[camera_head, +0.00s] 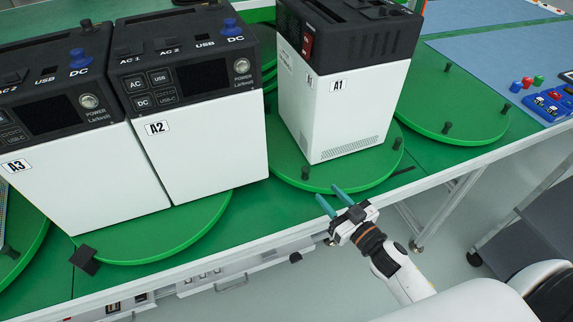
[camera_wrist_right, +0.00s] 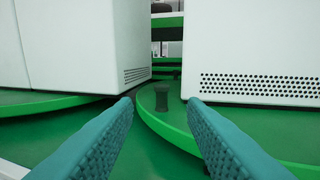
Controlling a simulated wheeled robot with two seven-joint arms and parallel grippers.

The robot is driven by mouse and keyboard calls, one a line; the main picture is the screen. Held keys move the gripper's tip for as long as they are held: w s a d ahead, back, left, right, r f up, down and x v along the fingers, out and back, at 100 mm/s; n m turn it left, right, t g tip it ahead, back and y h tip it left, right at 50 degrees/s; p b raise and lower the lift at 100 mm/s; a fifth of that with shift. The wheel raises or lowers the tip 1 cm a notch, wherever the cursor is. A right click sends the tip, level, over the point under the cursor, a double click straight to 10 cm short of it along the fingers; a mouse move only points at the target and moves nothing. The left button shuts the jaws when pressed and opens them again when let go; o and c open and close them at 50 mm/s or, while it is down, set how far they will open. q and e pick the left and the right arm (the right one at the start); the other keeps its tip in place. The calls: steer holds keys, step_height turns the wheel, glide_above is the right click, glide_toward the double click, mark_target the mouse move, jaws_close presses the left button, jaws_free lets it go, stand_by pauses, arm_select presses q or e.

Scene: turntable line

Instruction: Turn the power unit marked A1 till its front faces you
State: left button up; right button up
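The power unit marked A1 (camera_head: 345,110) is a white box with a black top, standing on a round green turntable (camera_head: 340,178). Its vented side and a narrow side with a red switch show; its control panel is not in view. In the right wrist view the vented wall of A1 (camera_wrist_right: 250,50) is at the right. A short dark peg (camera_wrist_right: 161,97) stands on the turntable rim. My right gripper (camera_head: 333,200) is open and empty, at the turntable's near edge, apart from A1. Its teal fingers (camera_wrist_right: 160,135) spread toward the peg. My left gripper is not in view.
Units A2 (camera_head: 205,140) and A3 (camera_head: 75,175) stand to the left with control panels showing. An empty turntable (camera_head: 450,100) with pegs lies to the right. Small blue parts (camera_head: 545,105) sit at the far right. A grey cart (camera_head: 535,210) stands beyond the table edge.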

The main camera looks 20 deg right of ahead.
mark_target(308, 172)
steer(key=p+x, duration=0.1)
steer(key=x, duration=1)
steer(key=shift+w+d, duration=0.1)
steer(key=shift+d, duration=0.05)
jaws_close()
